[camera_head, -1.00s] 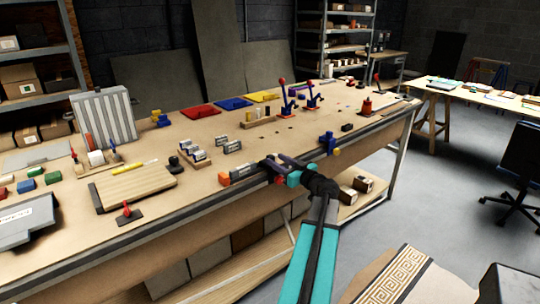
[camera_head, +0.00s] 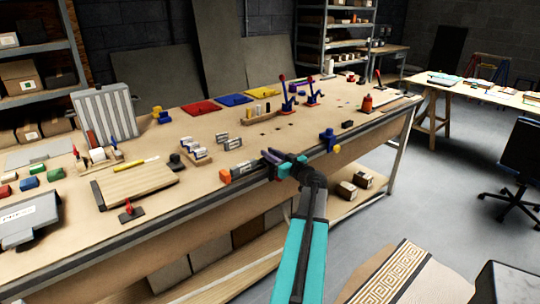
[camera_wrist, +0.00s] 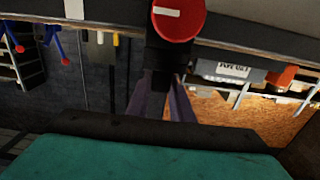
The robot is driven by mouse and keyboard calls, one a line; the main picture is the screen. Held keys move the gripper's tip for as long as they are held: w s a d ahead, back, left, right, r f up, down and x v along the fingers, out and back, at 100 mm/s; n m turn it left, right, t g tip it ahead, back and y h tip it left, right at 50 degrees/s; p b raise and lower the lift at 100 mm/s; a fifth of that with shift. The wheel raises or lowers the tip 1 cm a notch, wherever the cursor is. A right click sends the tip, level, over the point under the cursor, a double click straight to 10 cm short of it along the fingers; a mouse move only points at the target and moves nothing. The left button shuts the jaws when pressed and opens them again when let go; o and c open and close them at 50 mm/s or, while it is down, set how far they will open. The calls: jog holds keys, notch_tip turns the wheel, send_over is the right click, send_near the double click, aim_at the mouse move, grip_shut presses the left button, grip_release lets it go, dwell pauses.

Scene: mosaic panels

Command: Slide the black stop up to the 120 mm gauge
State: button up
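The black stop (camera_wrist: 168,55) carries a round red knob with a white mark (camera_wrist: 178,16) and fills the upper middle of the wrist view. My gripper (camera_wrist: 164,85) has its two purple fingers at the stop's black body; whether they press on it is hidden. In the head view my gripper (camera_head: 272,157) is at the bench's front edge, just right of a grey labelled gauge block (camera_head: 244,168). That block also shows right of the stop in the wrist view (camera_wrist: 228,71), its label too blurred to read. An orange block (camera_head: 225,176) sits at the gauge's left end.
Several other labelled grey blocks (camera_head: 196,154) stand farther back on the bench (camera_head: 215,205). A wooden board (camera_head: 138,184) and a red-handled clamp (camera_head: 131,211) lie to the left. A blue and yellow piece (camera_head: 328,139) is at the front edge to the right.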

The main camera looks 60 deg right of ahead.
grip_shut()
jog(key=a+b, duration=0.2)
jog(key=b, duration=0.1)
jog(key=shift+w+a+f, duration=0.15)
jog(key=shift+w+a, duration=0.1)
jog(key=shift+w, duration=0.1)
jog(key=shift+w+a+b, duration=0.25)
jog(key=shift+a+b, duration=0.4)
jog(key=shift+b, duration=0.1)
jog(key=o, duration=0.8)
grip_release()
jog(key=shift+c, duration=0.2)
